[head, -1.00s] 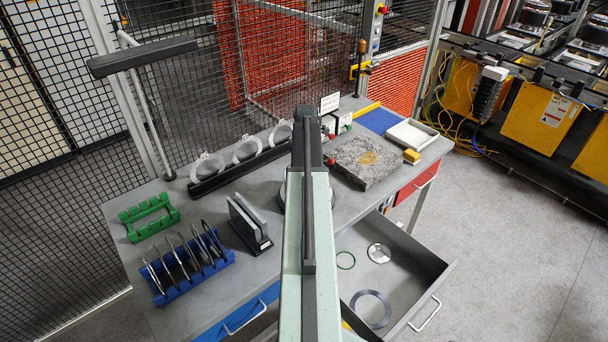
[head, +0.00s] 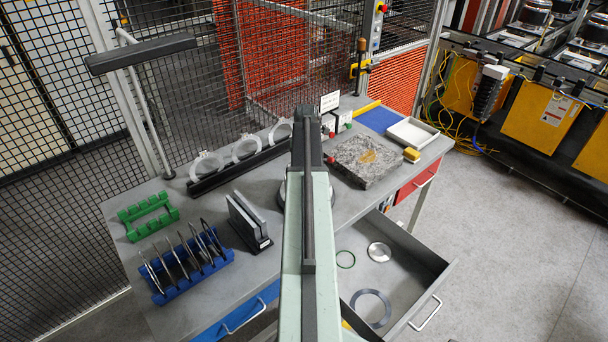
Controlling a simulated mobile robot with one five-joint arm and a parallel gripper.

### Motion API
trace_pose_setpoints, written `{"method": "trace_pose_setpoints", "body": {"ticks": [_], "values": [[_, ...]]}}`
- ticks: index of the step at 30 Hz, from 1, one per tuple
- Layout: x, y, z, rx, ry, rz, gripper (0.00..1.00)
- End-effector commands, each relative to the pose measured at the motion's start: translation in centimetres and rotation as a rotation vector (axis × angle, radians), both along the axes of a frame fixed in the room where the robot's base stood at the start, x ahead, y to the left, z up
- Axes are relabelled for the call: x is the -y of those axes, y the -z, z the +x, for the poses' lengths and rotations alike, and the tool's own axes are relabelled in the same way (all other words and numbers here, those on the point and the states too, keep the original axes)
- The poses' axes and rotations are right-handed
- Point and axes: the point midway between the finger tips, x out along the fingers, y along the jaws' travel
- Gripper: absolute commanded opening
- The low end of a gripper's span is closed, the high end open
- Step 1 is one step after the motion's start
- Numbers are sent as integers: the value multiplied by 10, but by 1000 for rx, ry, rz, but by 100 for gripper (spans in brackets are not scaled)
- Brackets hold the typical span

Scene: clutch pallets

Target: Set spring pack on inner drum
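My arm reaches up the middle of the head view and covers part of the workbench behind it. My gripper does not show; the arm hides it or it is out of view. I cannot pick out the spring pack or the inner drum with certainty.
On the bench (head: 215,205), a blue rack (head: 200,276) holds several thin plates. A green rack (head: 150,228), a dark plate stand (head: 250,238) and a rail with three rings (head: 245,165) stand nearby. A stone block (head: 350,172) and a white tray (head: 412,132) are right. Mesh fencing stands behind.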

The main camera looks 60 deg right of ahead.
Motion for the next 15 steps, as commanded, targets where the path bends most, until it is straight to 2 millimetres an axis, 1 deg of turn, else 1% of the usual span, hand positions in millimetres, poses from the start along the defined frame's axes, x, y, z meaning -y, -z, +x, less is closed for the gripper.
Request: {"method": "trace_pose_setpoints", "body": {"ticks": [11,12,13,15], "values": [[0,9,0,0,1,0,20],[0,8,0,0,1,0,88],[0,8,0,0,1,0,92],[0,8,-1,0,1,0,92]]}}
